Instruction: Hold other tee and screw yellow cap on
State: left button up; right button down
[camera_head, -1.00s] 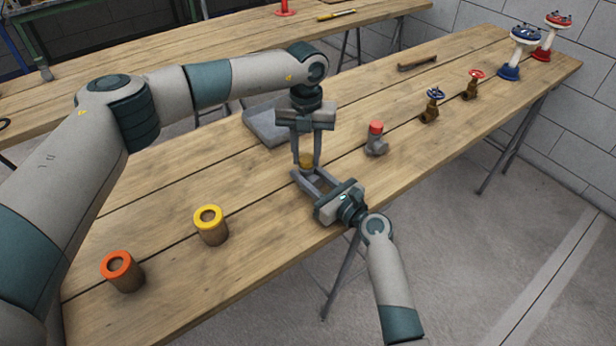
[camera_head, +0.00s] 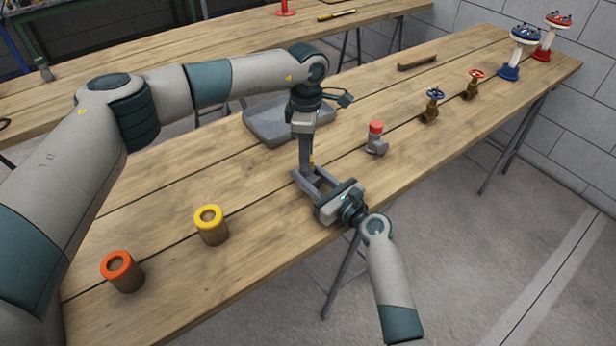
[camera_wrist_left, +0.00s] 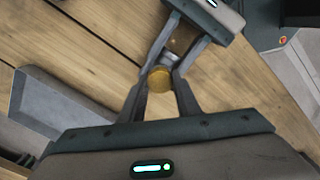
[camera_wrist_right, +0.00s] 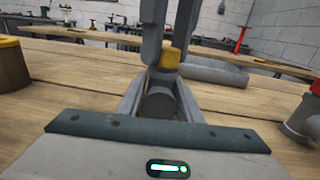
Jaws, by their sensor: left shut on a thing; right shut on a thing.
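The yellow cap (camera_wrist_left: 160,78) is between the fingertips of my left gripper (camera_head: 306,168), which points straight down and is shut on it. In the right wrist view the yellow cap (camera_wrist_right: 168,58) sits directly on top of the grey tee (camera_wrist_right: 160,100). My right gripper (camera_head: 308,181) reaches in from the front and is shut on the tee's body, low over the table. Whether the cap's thread is engaged cannot be told. In the head view the cap and tee are mostly hidden by the fingers. Another grey tee with a red cap (camera_head: 376,136) stands upright to the right.
A grey tray (camera_head: 262,128) lies behind my left gripper. Cylinders with a yellow rim (camera_head: 210,225) and an orange rim (camera_head: 122,271) stand at the left. Valves with blue (camera_head: 433,103) and red (camera_head: 474,83) handwheels stand at the right. The table's front edge is close to my right gripper.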

pick_arm(q)
jog(key=m, duration=0.2)
jog(key=shift+m, duration=0.3)
jog(key=o, duration=1.1)
jog(key=shift+o, duration=0.2)
jog(key=shift+r, duration=2.25)
jog(key=shift+c, duration=0.3)
